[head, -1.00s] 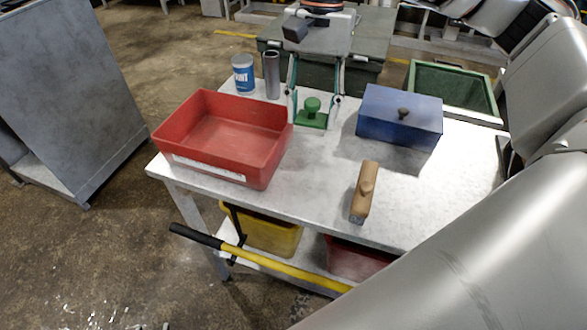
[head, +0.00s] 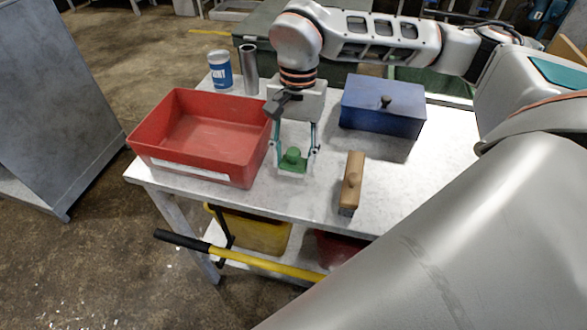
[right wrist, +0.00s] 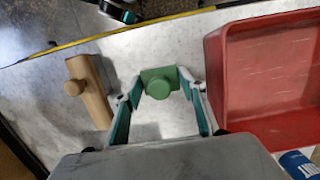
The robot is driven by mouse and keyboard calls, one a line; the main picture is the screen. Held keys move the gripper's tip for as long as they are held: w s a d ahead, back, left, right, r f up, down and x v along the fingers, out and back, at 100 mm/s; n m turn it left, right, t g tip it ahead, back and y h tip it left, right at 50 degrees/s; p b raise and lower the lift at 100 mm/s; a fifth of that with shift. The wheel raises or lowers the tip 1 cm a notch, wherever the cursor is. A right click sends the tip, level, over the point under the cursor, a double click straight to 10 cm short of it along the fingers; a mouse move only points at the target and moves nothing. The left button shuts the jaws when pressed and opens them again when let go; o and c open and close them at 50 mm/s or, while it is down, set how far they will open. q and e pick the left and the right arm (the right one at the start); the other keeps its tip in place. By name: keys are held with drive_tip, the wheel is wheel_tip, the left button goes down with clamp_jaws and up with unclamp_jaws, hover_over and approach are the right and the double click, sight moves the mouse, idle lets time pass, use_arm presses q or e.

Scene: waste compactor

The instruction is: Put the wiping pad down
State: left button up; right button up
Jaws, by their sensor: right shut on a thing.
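The wiping pad, a green plate with a round green knob (head: 292,156), is between the fingertips of my right gripper (head: 295,150) in the head view. The right wrist view also shows the pad (right wrist: 159,82), knob towards the camera, with a teal-lined finger on each side. My right gripper is shut on the pad's edges. The pad is low over the white tabletop, between the red tray and the wooden-handled brush; I cannot tell whether it touches the surface. My left gripper is not in view.
The red tray (head: 136,146) stands left of the pad and the wooden brush (head: 351,180) to its right. A blue lidded box (head: 381,112) stands behind, with a paint can (head: 220,70) and metal cylinder (head: 250,68) at the back left. The front table (head: 310,200) strip is bare.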

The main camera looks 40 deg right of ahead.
sight(294, 168)
wheel_tip(294, 168, down, 4)
drive_tip(key=shift+f, duration=0.15)
idle(0.3)
drive_tip(key=o, duration=1.2)
drive_tip(key=shift+f, duration=0.1)
drive_tip(key=shift+r, duration=0.35)
drive_tip(key=r, duration=0.4)
drive_tip(key=d+r, duration=0.1)
drive_tip(key=r, duration=0.2)
drive_tip(key=w+r, duration=0.1)
drive_tip(key=r, duration=0.3)
drive_tip(key=shift+w+d+r+p, duration=0.1)
drive_tip(key=shift+d+r+p, duration=0.1)
drive_tip(key=shift+r+p, duration=0.15)
drive_tip(key=shift+f, duration=0.1)
